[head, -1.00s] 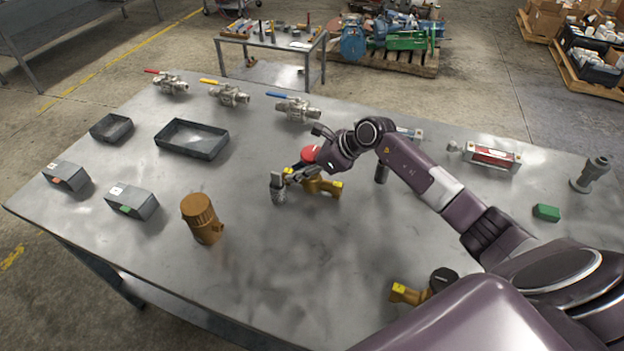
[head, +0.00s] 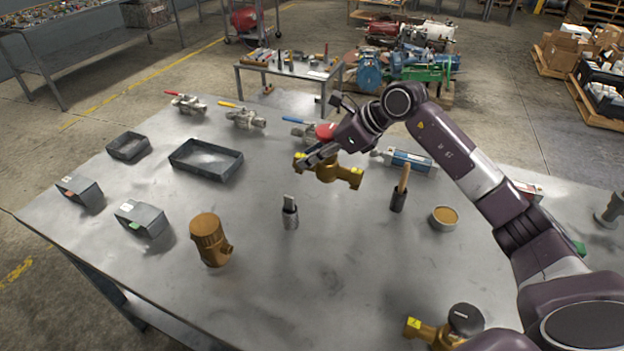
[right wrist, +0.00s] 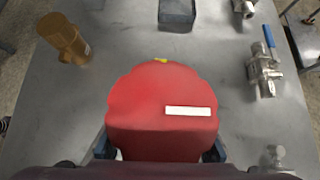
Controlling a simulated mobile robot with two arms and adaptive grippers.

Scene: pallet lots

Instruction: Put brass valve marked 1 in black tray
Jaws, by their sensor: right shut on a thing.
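A brass valve (head: 340,174) with a red handwheel and yellow tags is in my right gripper (head: 322,153), held above the table. I cannot read its tag. In the right wrist view the red handwheel (right wrist: 162,108) fills the middle, with a finger at each side. A second brass valve (head: 428,331) with a black handwheel and a yellow tag lies at the near edge, partly behind my arm. A larger dark, empty tray (head: 206,173) and a smaller dark tray (head: 128,148) lie at the left. The held valve is to the right of both. My left gripper is not in view.
Several steel valves with coloured levers (head: 243,118) line the far edge. A brown cylindrical fitting (head: 209,240), a knurled tool (head: 290,214), a brush holder (head: 398,200) and a small cup (head: 443,217) stand on the table. Two grey labelled bins (head: 143,219) are at the left.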

